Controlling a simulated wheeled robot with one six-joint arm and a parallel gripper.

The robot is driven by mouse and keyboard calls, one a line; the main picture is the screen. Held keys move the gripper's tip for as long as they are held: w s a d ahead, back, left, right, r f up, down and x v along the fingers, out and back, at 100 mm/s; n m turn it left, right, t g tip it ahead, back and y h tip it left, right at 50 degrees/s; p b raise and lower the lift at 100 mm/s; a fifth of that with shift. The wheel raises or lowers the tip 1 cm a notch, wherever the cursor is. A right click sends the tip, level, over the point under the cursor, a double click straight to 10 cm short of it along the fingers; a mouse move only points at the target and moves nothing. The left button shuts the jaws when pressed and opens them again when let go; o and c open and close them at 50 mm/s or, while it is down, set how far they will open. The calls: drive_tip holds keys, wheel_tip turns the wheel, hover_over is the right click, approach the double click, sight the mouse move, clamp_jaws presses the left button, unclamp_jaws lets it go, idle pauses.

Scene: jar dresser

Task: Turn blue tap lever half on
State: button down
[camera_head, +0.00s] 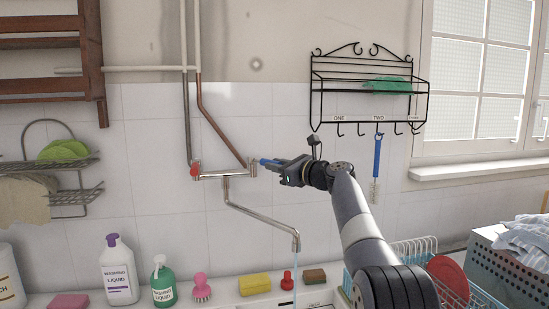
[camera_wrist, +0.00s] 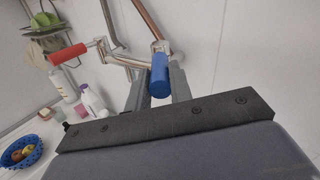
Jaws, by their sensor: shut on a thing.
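The blue tap lever (camera_head: 266,161) is at the right end of the wall tap (camera_head: 222,176) in the head view. In the wrist view the blue lever (camera_wrist: 160,77) sits between the two fingers of my gripper (camera_wrist: 158,88). In the head view my gripper (camera_head: 281,166) reaches in from the right and is shut on the lever. The red tap lever (camera_head: 194,169) is at the tap's left end and also shows in the wrist view (camera_wrist: 67,54). The spout (camera_head: 262,216) slopes down to the right, and a thin stream of water (camera_head: 295,268) falls from its end.
A black wire rack (camera_head: 368,88) with hooks and a hanging blue brush (camera_head: 376,160) is on the wall at upper right. Bottles, sponges and brushes line the ledge below. A dish rack (camera_head: 415,248) stands at lower right. A copper pipe (camera_head: 220,125) rises behind the tap.

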drive_tip(key=shift+w+d+f+g+p, duration=0.1)
drive_tip(key=shift+w+f+g+p, duration=0.05)
drive_tip(key=shift+g+p, duration=0.15)
drive_tip(key=c, duration=1.3)
unclamp_jaws()
drive_tip(key=shift+y, duration=0.3)
drive_tip(key=b+v, duration=0.3)
drive_tip(key=v, duration=0.8)
